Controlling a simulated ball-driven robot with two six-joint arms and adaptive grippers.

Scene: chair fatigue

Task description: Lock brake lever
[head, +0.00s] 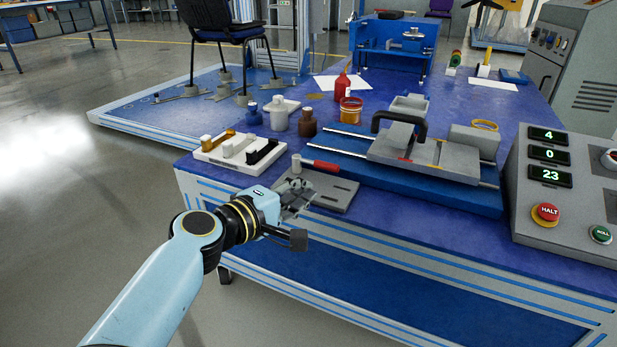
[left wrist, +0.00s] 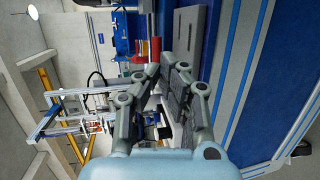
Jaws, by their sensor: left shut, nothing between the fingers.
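The brake lever (head: 321,165) has a red grip and a grey pivot end, and lies along the back of a flat grey plate (head: 335,190) at the table's front edge. My left gripper (head: 297,194) is over the left front part of this plate, in front of the lever and apart from its red grip. In the left wrist view my left gripper (left wrist: 168,72) is shut with nothing held, and a red part (left wrist: 155,47) shows just beyond the fingertips. The gripper partly hides the plate. My right gripper is not in view.
A white tray (head: 212,158) with small blocks stands left of the plate. A blue base with rails and a grey sled (head: 425,155) is to the right. A control console (head: 565,190) stands at the far right. Several bottles (head: 307,123) stand behind the lever.

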